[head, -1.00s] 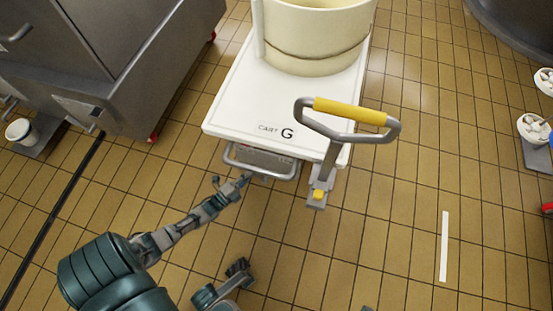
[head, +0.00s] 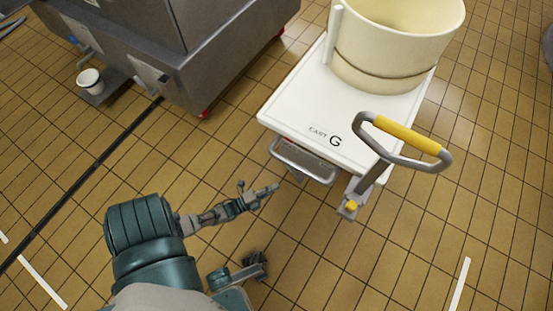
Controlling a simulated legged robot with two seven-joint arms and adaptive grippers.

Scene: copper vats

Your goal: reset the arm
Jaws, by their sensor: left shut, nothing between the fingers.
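My left arm comes in from the lower left in the head view. Its gripper (head: 262,193) is shut and empty, pointing right over the tiled floor. It shows just left of and below the front bar of a white cart marked G (head: 290,110). I cannot tell whether it touches anything there.
The cart carries a cream tub (head: 390,50) and has a grey handle with a yellow grip (head: 408,136). A grey metal machine (head: 215,50) stands at upper left, with a white bucket (head: 90,82) beside it. Tiled floor (head: 370,270) is clear at lower right.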

